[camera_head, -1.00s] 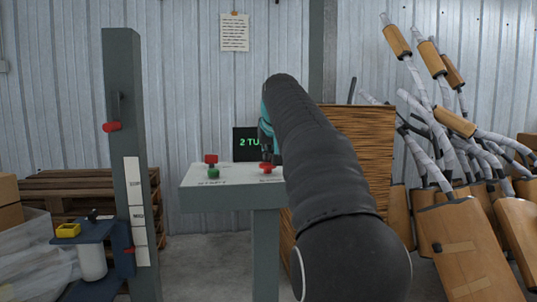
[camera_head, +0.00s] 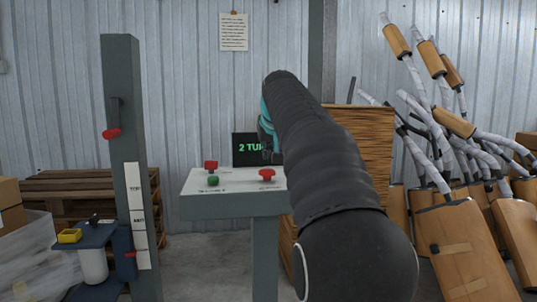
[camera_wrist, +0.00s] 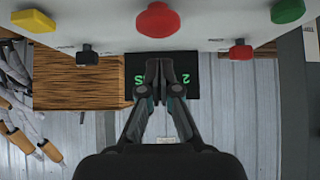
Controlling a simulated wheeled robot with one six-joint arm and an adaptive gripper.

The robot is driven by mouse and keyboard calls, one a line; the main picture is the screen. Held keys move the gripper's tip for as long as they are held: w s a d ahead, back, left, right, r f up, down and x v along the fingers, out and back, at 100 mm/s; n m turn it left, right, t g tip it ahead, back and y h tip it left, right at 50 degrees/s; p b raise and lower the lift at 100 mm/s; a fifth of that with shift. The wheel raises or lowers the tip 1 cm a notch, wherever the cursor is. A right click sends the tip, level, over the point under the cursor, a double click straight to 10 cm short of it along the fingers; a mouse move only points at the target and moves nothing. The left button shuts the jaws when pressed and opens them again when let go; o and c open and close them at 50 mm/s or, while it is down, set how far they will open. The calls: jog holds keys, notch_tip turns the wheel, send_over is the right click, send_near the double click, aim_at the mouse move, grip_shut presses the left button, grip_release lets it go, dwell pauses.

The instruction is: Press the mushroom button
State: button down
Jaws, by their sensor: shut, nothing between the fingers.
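My gripper (camera_head: 271,155) is shut and empty, above and behind the button in the head view, partly hidden by my arm. In the wrist view, the closed fingertips (camera_wrist: 159,64) are below the red cap, with a visible gap in the picture. They overlap the dark display.
A display (camera_head: 246,149) with green text stands behind the console. A red knob (camera_head: 210,165) and a green button (camera_head: 212,181) are on its left. A grey post (camera_head: 125,170) with a red-handled lever rises further left. Wrapped mufflers (camera_head: 460,245) fill the right side.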

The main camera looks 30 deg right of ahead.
jog(key=v, duration=0.9)
jog(key=shift+s+r, duration=0.25)
jog(key=shift+a, duration=0.15)
jog(key=s+a+f+n+g, duration=0.1)
jog(key=s+a+f, duration=0.4)
jog(key=s+f, duration=0.5)
jog(key=s+a+f+n+g+y, duration=0.1)
jog(key=s+a+f, duration=0.5)
jog(key=f, duration=0.8)
jog(key=s+a+f+n+g+y, duration=0.1)
jog(key=s+a+f, duration=0.4)
jog(key=s+f, duration=0.8)
jog(key=shift+s+a, duration=0.35)
